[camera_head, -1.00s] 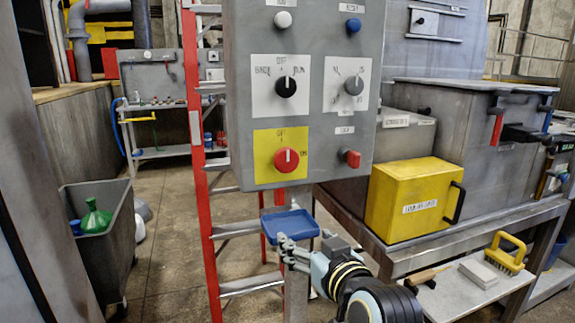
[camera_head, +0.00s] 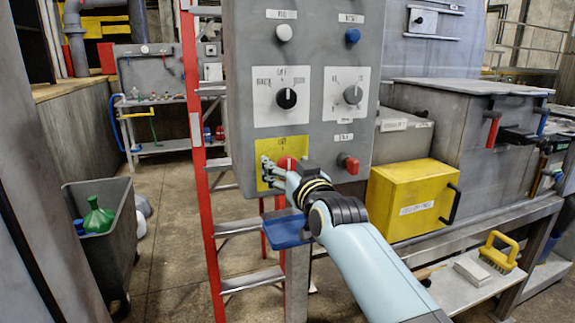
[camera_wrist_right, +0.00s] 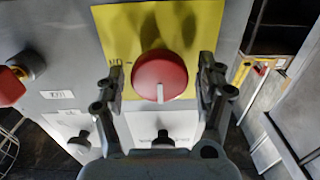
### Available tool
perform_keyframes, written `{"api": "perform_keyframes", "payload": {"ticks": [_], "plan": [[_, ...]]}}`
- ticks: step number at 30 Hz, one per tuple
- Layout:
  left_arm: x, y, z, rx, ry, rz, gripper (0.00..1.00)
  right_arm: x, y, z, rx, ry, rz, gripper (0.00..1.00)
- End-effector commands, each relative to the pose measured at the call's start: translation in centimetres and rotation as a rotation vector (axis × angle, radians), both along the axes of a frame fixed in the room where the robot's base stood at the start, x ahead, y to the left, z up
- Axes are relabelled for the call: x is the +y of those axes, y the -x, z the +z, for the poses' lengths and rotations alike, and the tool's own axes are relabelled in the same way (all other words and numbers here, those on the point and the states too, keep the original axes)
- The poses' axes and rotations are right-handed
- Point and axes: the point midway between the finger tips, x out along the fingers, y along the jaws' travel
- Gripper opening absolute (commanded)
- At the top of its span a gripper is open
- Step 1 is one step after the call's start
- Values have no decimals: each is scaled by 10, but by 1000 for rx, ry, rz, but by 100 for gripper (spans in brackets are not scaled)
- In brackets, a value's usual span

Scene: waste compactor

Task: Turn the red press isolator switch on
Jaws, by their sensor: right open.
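The red isolator switch (camera_head: 287,162) is a round knob on a yellow plate (camera_head: 296,145) low on the grey control panel. My right gripper (camera_head: 268,172) is in front of it and hides part of it. In the right wrist view the red knob (camera_wrist_right: 160,77) lies between my two open fingers (camera_wrist_right: 159,82), with a visible gap on each side. That view is upside down, and the knob's white mark points down in it, away from the "ON" label at the left. Contact cannot be told. My left gripper is not in view.
Black selector (camera_head: 287,98), grey selector (camera_head: 353,95) and a small red switch (camera_head: 348,163) share the panel. A blue tray (camera_head: 286,232) sits below it, behind my right arm. A red ladder (camera_head: 197,130) stands left, a yellow box (camera_head: 408,200) right.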

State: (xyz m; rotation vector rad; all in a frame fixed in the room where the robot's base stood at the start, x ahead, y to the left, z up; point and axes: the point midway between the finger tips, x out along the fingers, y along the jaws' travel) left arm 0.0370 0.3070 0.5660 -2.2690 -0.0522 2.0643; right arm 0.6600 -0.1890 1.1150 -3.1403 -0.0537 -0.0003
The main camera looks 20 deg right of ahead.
Motion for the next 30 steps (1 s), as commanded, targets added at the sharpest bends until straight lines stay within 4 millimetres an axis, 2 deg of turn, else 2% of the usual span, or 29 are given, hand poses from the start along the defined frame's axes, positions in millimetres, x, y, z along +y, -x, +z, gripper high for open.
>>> {"api": "perform_keyframes", "payload": {"ticks": [8,20,30], "plan": [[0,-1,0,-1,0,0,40,0,-2,0,1,0,0,72],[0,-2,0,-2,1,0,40,0,-1,0,1,1,0,20],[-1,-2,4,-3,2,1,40,0,-1,0,3,-45,0,18]]}}
